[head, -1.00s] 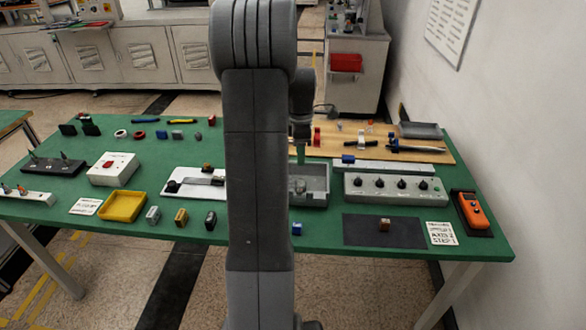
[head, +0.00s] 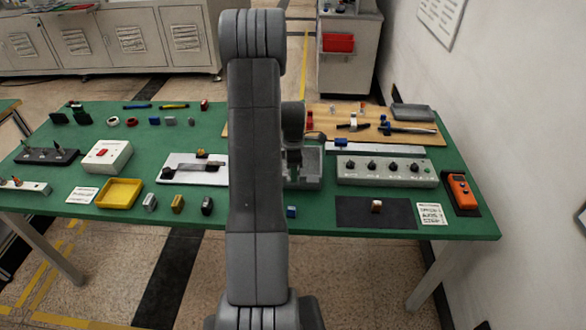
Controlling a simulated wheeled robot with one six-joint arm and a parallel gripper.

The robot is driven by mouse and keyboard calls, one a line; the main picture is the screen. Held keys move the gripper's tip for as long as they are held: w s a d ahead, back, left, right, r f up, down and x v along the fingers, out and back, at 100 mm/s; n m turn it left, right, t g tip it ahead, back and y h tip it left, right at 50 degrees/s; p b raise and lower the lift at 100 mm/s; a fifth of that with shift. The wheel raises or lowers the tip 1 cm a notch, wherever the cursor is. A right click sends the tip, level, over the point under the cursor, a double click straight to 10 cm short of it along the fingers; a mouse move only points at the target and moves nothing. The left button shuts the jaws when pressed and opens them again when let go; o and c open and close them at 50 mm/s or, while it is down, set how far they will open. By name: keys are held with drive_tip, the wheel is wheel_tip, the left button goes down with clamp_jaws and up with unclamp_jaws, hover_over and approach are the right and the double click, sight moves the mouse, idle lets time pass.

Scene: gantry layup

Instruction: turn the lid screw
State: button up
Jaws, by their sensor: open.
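A grey open-topped box (head: 307,182) stands on the green table, just right of my arm, which hides its left part. My gripper (head: 294,166) is small and dark and partly hidden behind my own arm. It points down at the box, its tip overlapping the box in the picture. The jaws are open and I see nothing held. I cannot make out a lid screw, and whether the gripper touches anything is unclear.
A grey knob panel (head: 387,171) and a dark mat (head: 349,213) stand right of the box. A white plate (head: 178,175) and a yellow tray (head: 119,193) lie left. A wooden board (head: 240,121) with tools lies behind.

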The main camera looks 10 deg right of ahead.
drive_tip(key=shift+f, duration=0.1)
clamp_jaws()
